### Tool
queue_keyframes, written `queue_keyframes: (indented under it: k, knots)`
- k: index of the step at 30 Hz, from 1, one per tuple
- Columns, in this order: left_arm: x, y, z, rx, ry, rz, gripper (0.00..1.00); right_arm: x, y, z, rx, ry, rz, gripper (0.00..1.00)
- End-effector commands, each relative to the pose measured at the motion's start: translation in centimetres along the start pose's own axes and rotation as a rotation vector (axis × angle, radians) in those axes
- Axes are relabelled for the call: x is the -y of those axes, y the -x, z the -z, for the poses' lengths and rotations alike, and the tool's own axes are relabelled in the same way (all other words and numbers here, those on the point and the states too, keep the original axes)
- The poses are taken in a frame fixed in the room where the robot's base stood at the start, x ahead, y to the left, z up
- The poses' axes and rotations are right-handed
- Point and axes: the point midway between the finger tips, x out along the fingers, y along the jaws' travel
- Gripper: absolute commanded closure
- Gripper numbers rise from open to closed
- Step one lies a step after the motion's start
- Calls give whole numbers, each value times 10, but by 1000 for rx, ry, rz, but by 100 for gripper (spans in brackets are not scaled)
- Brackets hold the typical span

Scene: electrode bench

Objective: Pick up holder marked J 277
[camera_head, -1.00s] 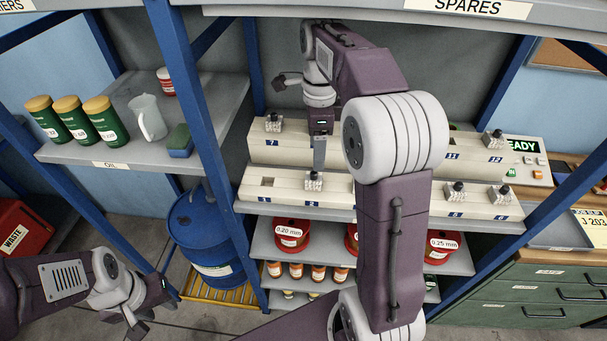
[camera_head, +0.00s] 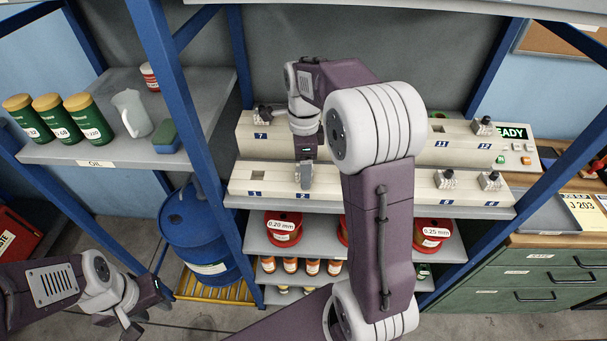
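Several small holders with dark knobs stand on the two cream racks. Holders show at position 7 (camera_head: 263,114), at 12 (camera_head: 484,126), and two near 5 and 6 (camera_head: 446,179) (camera_head: 490,181). No J 277 mark is legible on any of them. My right gripper (camera_head: 305,176) points down at position 2 of the front rack (camera_head: 350,190), where its fingers cover the holder there. I cannot tell whether it is closed on it. My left gripper (camera_head: 150,313) hangs low at the left, its fingers apart and empty.
My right arm hides the middle of both racks. A blue post (camera_head: 185,120) stands left of the racks. Red spools (camera_head: 283,229) and small jars lie below. A READY panel (camera_head: 513,133) and a card reading J 203 (camera_head: 583,210) are at the right.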

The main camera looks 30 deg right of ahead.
Motion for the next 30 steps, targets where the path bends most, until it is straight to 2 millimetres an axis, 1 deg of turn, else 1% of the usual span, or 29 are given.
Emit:
queue_keyframes:
  k: [1, 2, 3, 5, 6, 8, 9, 20, 23, 28, 29, 30]
  knots:
    - [0, 0, 0, 0, 0, 0, 64, 0, 0, 0, 0, 0, 0, 31]
    - [0, 0, 0, 0, 0, 0, 64, 0, 0, 0, 0, 0, 0, 39]
    - [0, 0, 0, 0, 0, 0, 64, 0, 0, 0, 0, 0, 0, 50]
    - [0, 0, 0, 0, 0, 0, 64, 0, 0, 0, 0, 0, 0, 67]
    - [0, 0, 0, 0, 0, 0, 64, 0, 0, 0, 0, 0, 0, 78]
    - [0, 0, 0, 0, 0, 0, 64, 0, 0, 0, 0, 0, 0, 95]
    - [0, 0, 0, 0, 0, 0, 64, 0, 0, 0, 0, 0, -1, 100]
    - [0, 0, 0, 0, 0, 0, 64, 0, 3, 0, 0, 1, 0, 100]
    - [0, 1, 0, 0, 0, 0, 64, 0, 12, 0, 1, 1, 3, 100]
    - [0, 4, 0, 0, 0, 0, 64, 2, 37, 0, 1, 1, 8, 100]
    - [0, 2, 0, 0, 0, 0, 64, -1, 39, -1, 1, 2, 6, 100]
    - [0, -4, 0, 0, 0, 0, 64, -10, 35, -2, 1, 4, 5, 100]
